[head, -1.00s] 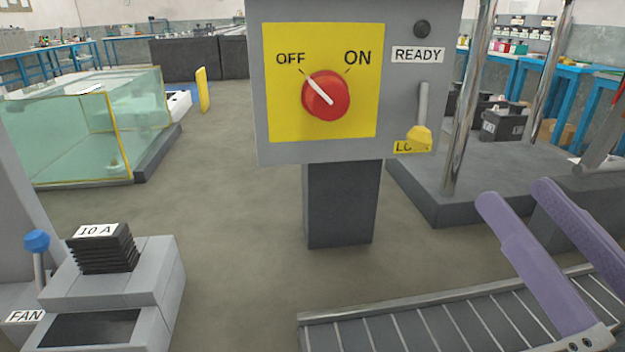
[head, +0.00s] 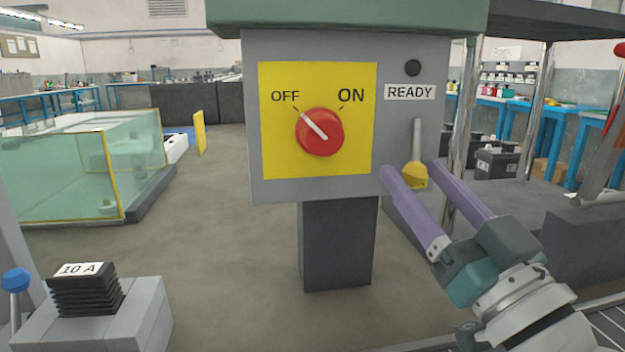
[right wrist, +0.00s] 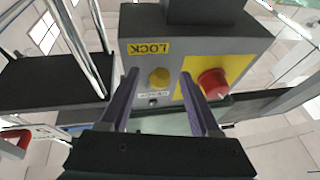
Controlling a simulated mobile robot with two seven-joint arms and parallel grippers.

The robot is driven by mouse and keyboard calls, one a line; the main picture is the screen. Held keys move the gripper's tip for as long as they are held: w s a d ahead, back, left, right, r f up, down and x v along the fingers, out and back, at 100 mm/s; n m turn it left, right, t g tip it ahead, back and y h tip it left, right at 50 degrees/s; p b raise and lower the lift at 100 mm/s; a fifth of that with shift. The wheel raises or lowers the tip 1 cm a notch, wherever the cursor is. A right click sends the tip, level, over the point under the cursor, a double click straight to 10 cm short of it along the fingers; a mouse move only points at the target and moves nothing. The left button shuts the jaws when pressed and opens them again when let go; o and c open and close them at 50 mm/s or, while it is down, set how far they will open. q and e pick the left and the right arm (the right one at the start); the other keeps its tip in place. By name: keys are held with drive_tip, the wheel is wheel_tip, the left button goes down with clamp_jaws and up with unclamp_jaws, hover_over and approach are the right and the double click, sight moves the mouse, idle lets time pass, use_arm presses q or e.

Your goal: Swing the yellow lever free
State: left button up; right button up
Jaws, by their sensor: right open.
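The yellow lever (head: 415,178) has a pale shaft and a yellow end. It hangs down on the right side of the grey control box (head: 440,70). Its yellow end also shows in the right wrist view (right wrist: 159,79), close to the LOCK label (right wrist: 149,48). My right gripper (head: 408,169) is open, with its purple fingertips on either side of the yellow end. In the right wrist view its fingers (right wrist: 159,74) also flank it. I cannot tell whether they touch it. My left gripper is not in view.
A red OFF/ON knob (head: 320,132) on a yellow plate sits left of the lever, its pointer toward OFF. The READY label (head: 409,92) is above the lever, under a dark lamp (head: 412,68). A chrome post (head: 465,120) stands close on the right.

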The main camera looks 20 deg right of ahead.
drive_tip(key=shift+c, duration=0.4)
clamp_jaws()
